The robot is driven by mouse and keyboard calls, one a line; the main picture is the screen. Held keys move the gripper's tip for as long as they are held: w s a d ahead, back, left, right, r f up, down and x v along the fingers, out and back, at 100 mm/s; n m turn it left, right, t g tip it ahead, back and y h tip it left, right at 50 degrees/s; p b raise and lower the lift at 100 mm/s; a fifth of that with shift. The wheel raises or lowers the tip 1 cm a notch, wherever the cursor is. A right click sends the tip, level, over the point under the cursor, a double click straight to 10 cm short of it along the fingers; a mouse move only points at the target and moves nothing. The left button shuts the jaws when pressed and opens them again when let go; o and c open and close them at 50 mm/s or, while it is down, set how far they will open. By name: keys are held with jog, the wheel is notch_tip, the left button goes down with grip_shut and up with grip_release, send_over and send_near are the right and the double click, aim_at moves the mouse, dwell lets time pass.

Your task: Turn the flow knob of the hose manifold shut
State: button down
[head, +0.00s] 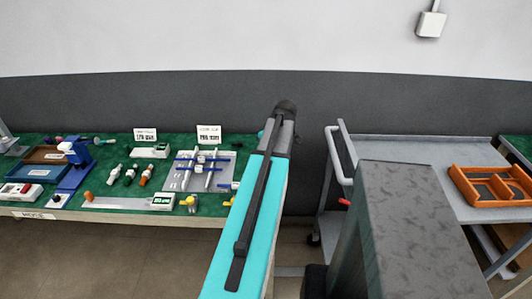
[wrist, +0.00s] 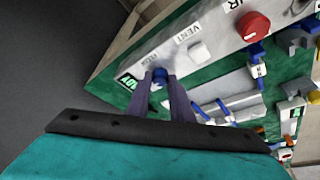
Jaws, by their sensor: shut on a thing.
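In the wrist view, a pale panel, seemingly the hose manifold (wrist: 177,57), carries a row of knobs. The blue flow knob (wrist: 160,74), beside a label that seems to read FLOW, is at its near end. My gripper (wrist: 159,84) is shut on the blue knob, with one dark finger on each side. The knob's lower part is hidden by the fingers, and its angle cannot be told. A white knob (wrist: 198,52) by VENT and a red knob (wrist: 253,26) sit farther along. In the head view my arm hides the gripper and the panel.
A green-topped bench (head: 110,180) holds several tools, two sign cards and a grey tray of blue and white fittings (head: 203,170). A grey cart (head: 400,150) with an orange tray (head: 490,186) stands right. Bare floor shows in front of the bench.

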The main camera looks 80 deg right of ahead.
jog(key=shift+n, duration=0.3)
jog(key=c, duration=1.6)
grip_release()
jog(key=shift+b+v, duration=1.05)
jog(key=shift+v, duration=5.85)
jog(key=shift+d, duration=0.2)
